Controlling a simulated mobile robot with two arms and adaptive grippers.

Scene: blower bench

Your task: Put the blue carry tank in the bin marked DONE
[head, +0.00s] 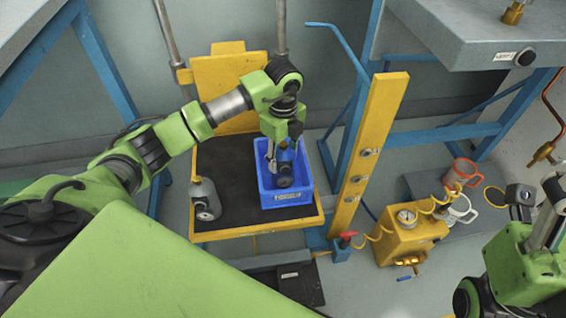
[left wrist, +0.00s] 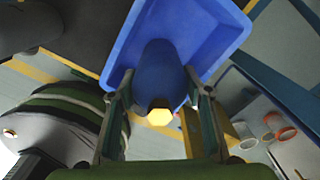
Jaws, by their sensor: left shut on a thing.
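The blue carry tank (left wrist: 160,78) is dark blue with a brass fitting, and my left gripper (left wrist: 158,105) is shut on it, one finger on each side. In the head view my left gripper (head: 285,148) points down over the blue bin, and the tank (head: 286,170) shows below it within the bin's outline. Whether the tank touches the bin floor I cannot tell. My right gripper's fingers do not show.
The bin stands on a black-topped yellow platform (head: 236,235). A grey tank with a gauge (head: 204,200) stands left of the bin. A yellow post (head: 369,150) rises to the right. Beyond it are a yellow gauge box (head: 405,240) and red and white mugs (head: 461,173).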

